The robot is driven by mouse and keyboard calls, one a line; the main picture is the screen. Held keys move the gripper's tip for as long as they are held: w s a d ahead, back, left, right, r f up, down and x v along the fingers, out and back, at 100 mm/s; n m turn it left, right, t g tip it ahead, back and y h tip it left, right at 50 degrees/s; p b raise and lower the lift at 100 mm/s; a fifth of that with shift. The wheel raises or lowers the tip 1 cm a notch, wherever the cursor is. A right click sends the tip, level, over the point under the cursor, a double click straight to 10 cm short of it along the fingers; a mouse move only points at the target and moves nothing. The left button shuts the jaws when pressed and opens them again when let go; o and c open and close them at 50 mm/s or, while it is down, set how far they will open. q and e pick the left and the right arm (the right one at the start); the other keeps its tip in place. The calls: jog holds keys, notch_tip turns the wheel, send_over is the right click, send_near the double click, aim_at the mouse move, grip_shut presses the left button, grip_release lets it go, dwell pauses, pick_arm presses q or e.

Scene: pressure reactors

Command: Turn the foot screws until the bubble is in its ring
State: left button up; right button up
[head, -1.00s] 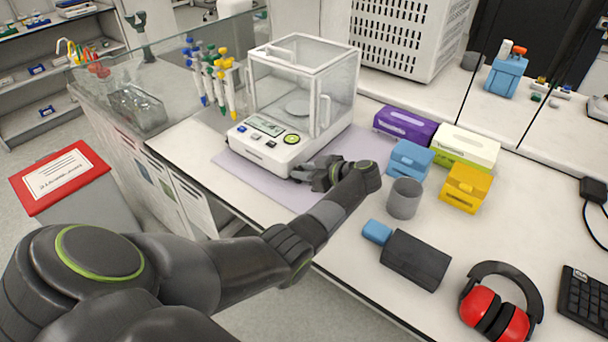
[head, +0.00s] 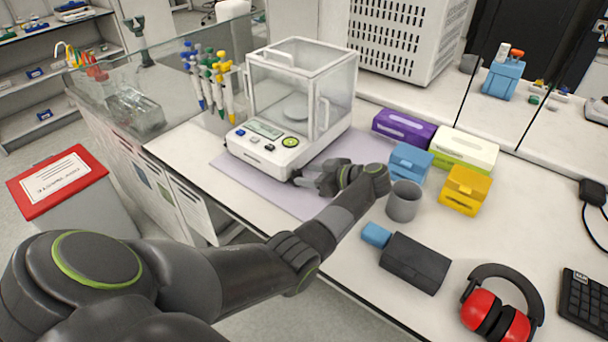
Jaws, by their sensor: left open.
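The analytical balance (head: 291,105), a white base with a clear draft shield, stands on a lilac mat (head: 233,172) on the bench. Its front panel has a display, a blue button and a round green-ringed spot (head: 290,142), which may be the bubble level; the bubble is too small to make out. My left gripper (head: 304,181) is open at the balance's front right lower corner, low over the mat. The foot screw there is hidden or too small to tell, and I cannot tell whether the fingers touch it. My right gripper is not in view.
A grey cup (head: 404,201), blue box (head: 410,163), yellow box (head: 465,190), purple box (head: 404,127) and white-green box (head: 464,149) stand right of my gripper. Pipettes (head: 212,80) stand left of the balance. A dark block (head: 415,262) and red earmuffs (head: 500,308) lie nearer.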

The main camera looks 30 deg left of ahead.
pick_arm(q)
jog(key=b+v, duration=0.2)
jog(key=v, duration=1.3)
jog(key=shift+b, duration=0.35)
jog(key=shift+f, duration=0.15)
